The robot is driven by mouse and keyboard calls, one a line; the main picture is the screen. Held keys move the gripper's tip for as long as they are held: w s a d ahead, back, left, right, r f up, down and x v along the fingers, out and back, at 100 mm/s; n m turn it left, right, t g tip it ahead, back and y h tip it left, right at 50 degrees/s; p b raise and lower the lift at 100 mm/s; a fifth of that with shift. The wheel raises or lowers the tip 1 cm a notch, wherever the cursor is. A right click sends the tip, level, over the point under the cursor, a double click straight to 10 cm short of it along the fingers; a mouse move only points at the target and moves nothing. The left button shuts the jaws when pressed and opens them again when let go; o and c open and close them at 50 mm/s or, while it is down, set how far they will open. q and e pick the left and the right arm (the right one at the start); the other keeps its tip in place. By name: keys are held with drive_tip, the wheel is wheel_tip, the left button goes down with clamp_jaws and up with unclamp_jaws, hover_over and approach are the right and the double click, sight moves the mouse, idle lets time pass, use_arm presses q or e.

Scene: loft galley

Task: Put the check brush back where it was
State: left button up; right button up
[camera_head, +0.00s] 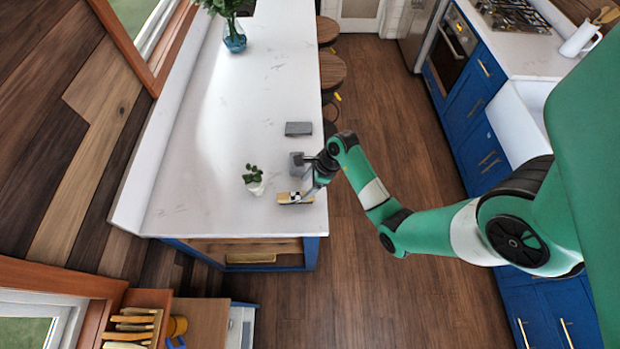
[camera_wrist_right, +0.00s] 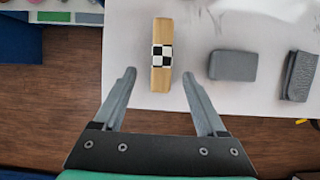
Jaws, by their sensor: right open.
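The check brush (camera_head: 290,198) is a light wooden bar with a black-and-white checkered band, lying on the white counter near its front right corner. In the right wrist view the brush (camera_wrist_right: 161,55) points away from me, its near end between the level of my fingertips. My right gripper (camera_head: 308,192) is open right beside the brush; in the wrist view its two fingers (camera_wrist_right: 158,73) stand apart on either side, with gaps and no visible contact. Whether the fingers are above the brush or at its height is unclear. My left gripper is not in view.
Two grey blocks lie along the counter's right edge: a nearer one (camera_wrist_right: 233,66) and a farther one (camera_head: 298,129). A small potted plant (camera_head: 254,185) stands left of the brush. A blue vase (camera_head: 234,38) stands at the far end. The counter's middle (camera_head: 240,110) is clear.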

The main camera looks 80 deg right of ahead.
drive_tip(key=v, duration=0.3)
